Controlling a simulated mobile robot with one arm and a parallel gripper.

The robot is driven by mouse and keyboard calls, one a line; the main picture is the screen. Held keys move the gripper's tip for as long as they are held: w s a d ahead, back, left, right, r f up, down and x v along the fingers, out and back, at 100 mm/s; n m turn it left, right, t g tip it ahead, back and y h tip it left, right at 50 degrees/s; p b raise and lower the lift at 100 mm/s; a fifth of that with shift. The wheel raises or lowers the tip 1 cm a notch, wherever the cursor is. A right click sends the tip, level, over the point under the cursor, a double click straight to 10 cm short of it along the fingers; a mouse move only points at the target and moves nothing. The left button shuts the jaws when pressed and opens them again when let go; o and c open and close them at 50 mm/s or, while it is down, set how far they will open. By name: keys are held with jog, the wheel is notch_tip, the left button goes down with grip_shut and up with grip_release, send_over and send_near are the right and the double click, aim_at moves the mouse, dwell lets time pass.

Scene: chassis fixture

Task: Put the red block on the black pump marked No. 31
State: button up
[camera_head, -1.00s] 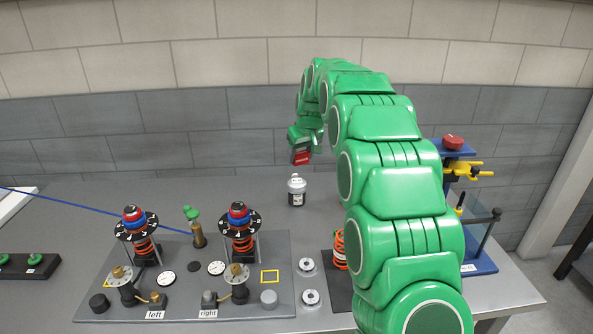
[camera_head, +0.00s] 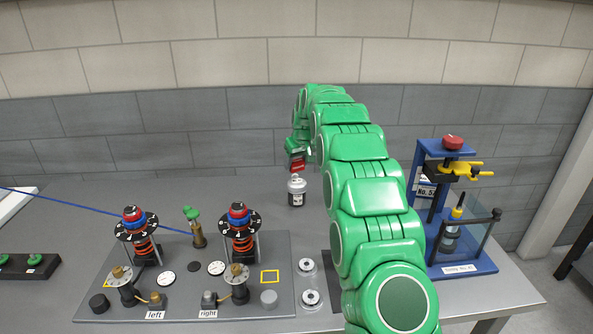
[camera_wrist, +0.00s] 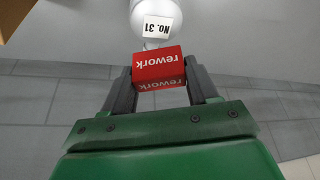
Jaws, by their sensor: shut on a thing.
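The red block (camera_head: 297,163), lettered "rework", is held between the two dark fingers of my gripper (camera_head: 298,155), above the bench. The wrist view shows the block (camera_wrist: 158,75) gripped with its lettering upside down. A pale rounded thing labelled No. 31 (camera_wrist: 142,9) lies just beyond the block in that view; it looks white or light grey, not black.
A fixture plate (camera_head: 180,305) with two spring columns, gauges and knobs lies at the left. A blue stand (camera_head: 462,265) with a red knob, yellow clamp and clear panel is at the right. Two round metal pieces (camera_head: 310,297) lie in front. Bench around the canister is clear.

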aim_at(297, 169)
jog(key=shift+w+f, duration=0.25)
jog(key=shift+f, duration=1.55)
jog(key=shift+f, duration=0.1)
jog(key=o, duration=1)
